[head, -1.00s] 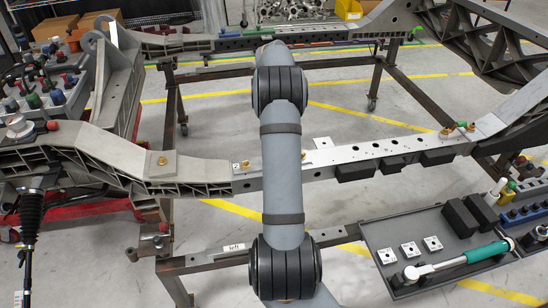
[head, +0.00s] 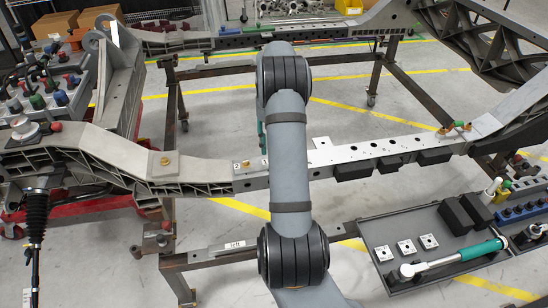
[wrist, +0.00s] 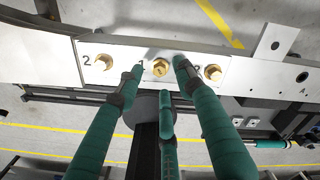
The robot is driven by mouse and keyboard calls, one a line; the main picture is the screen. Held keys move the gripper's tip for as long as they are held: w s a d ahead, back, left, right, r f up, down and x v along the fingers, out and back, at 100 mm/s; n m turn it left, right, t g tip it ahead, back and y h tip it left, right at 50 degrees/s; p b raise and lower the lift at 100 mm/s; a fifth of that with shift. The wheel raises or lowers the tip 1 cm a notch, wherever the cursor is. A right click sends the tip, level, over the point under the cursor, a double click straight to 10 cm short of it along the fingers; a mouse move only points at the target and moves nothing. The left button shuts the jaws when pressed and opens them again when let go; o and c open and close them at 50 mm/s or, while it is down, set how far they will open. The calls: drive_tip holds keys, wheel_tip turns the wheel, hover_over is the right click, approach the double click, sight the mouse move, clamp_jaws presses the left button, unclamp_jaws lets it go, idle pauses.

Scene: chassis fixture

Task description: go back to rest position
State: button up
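Another brass bolt (wrist: 103,62) sits beside the mark 2 at left, and a third brass bolt (wrist: 212,72) is at right. In the head view, my arm crosses the middle of the picture and hides most of the gripper; only a sliver of green shows beside the arm.
The grey chassis rail (head: 352,152) runs across the head view. A tool tray (head: 385,235) at lower right holds a green-handled wrench (head: 460,258), white blocks and black blocks. A red-and-green-knobbed fixture (head: 45,100) stands at left. Floor shows between the rails.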

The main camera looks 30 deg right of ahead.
drive_tip(key=shift+n, duration=0.4)
drive_tip(key=n+p, duration=0.1)
drive_tip(key=n, duration=0.2)
drive_tip(key=shift+r, duration=0.15)
drive_tip(key=n+p, duration=0.1)
drive_tip(key=n, duration=0.3)
drive_tip(key=shift+p, duration=0.35)
drive_tip(key=n+p, duration=0.1)
drive_tip(key=n, duration=0.3)
drive_tip(key=shift+s+r, duration=0.1)
drive_tip(key=n+p, duration=0.1)
drive_tip(key=n, duration=0.2)
drive_tip(key=shift+f+n, duration=0.3)
drive_tip(key=shift+n, duration=0.2)
drive_tip(key=shift+c, duration=0.5)
